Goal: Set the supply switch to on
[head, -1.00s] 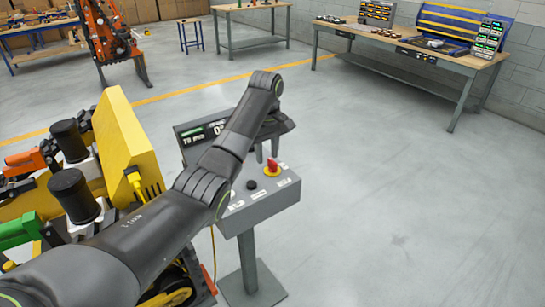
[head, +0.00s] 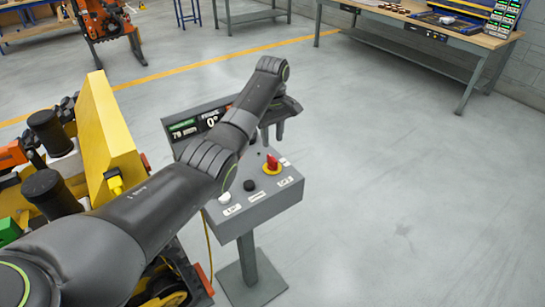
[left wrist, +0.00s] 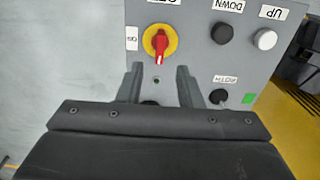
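The supply switch is a red rotary knob (head: 272,164) on a yellow disc, on the sloping grey control box (head: 264,200). In the left wrist view the red knob (left wrist: 160,43) shows whole, its handle roughly upright in the picture with a white mark at the lower end. A label (left wrist: 132,38) sits left of it, too small to read surely; another above is cut off. My left gripper (head: 272,133) is open and empty above the box, apart from the knob. Its two fingers (left wrist: 160,88) point toward the panel just below the knob in the wrist view. My right gripper is not in view.
A black DOWN button (left wrist: 222,34), a white UP button (left wrist: 265,39) and a small black knob (left wrist: 218,96) share the panel. A display (head: 196,125) stands behind. Yellow machinery (head: 108,130) is close on the left. The floor right of the box is clear.

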